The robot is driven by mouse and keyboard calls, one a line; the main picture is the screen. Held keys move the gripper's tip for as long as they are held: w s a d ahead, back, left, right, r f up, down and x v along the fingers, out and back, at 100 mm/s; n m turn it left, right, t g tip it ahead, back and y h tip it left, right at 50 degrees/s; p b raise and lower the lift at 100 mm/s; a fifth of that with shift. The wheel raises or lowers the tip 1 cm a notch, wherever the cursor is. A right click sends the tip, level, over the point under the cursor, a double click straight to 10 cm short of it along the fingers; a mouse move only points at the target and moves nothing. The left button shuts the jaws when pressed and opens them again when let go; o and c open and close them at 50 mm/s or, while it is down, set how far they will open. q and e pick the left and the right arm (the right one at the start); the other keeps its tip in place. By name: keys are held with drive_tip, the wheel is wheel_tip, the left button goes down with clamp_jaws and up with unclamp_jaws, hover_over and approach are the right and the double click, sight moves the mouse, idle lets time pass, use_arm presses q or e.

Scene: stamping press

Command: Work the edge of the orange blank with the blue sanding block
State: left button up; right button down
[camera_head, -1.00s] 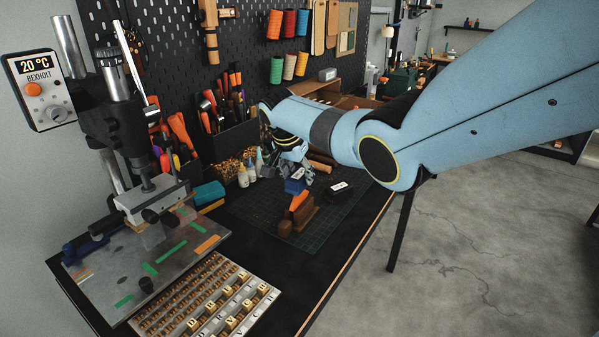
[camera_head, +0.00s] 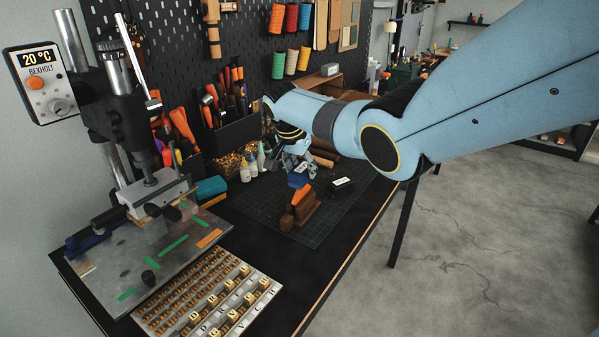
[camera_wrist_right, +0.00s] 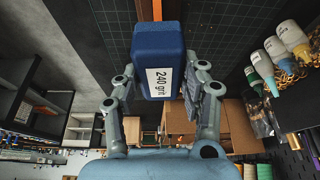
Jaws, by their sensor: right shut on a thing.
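The blue sanding block (camera_head: 298,180) is held in my right gripper (camera_head: 297,167), which is shut on it. In the right wrist view the block (camera_wrist_right: 157,45) shows its white "240 grit" label between the two fingers (camera_wrist_right: 160,95). The orange blank (camera_head: 302,194) stands up from a brown wooden holder (camera_head: 304,212) on the dark cutting mat. The block is at the blank's upper end; I cannot tell whether they touch. In the wrist view part of the orange blank (camera_wrist_right: 157,9) shows beyond the block. My left gripper is out of view.
A black block with a white label (camera_head: 342,186) lies on the cutting mat (camera_head: 330,213) to the right. Small bottles (camera_head: 252,165) and a tool bin (camera_head: 232,135) stand behind. The stamping press (camera_head: 150,200) and letter tray (camera_head: 150,326) are at the left. The table's front right is clear.

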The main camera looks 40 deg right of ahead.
drive_tip(key=shift+r+p, duration=0.75)
drive_tip(key=shift+r, duration=1.75)
